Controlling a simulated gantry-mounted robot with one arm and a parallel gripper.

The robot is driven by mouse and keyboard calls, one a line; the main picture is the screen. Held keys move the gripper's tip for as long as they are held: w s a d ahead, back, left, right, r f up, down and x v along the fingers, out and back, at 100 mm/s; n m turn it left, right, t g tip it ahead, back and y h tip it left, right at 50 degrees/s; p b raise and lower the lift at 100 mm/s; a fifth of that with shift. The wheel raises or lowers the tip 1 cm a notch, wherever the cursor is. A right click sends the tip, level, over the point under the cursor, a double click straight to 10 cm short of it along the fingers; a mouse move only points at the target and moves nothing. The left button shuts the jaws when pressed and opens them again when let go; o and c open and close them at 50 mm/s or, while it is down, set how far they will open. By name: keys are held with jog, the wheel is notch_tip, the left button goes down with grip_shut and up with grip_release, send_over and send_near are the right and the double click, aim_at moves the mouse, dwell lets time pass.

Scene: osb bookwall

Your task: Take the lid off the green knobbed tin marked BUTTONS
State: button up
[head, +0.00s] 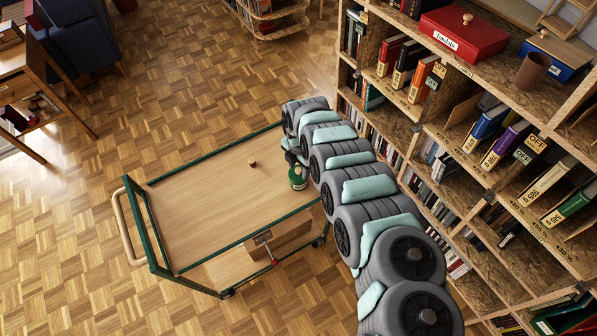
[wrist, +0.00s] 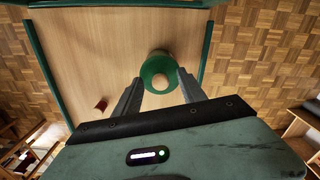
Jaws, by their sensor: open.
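The green tin (head: 298,181) stands on the top of the trolley, near its far right edge, beside my arm. It has a pale band, but its lettering is too small to read. In the wrist view its round green lid (wrist: 152,68) is on and carries a pale wooden knob (wrist: 160,81). My gripper (wrist: 159,75) is open, with one finger on each side of the knob, and the fingertips reach the lid's near edge. Whether they touch it I cannot tell. In the head view my gripper is mostly hidden behind my arm.
A small dark red thing (head: 252,164) sits on the trolley top (head: 205,210), left of the tin; it also shows in the wrist view (wrist: 101,104). A green rail edges the trolley. Tall bookshelves (head: 410,108) stand close on the right. The trolley's left part is clear.

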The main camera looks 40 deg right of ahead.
jog(key=shift+c, duration=0.5)
grip_shut()
jog(key=shift+r, duration=0.1)
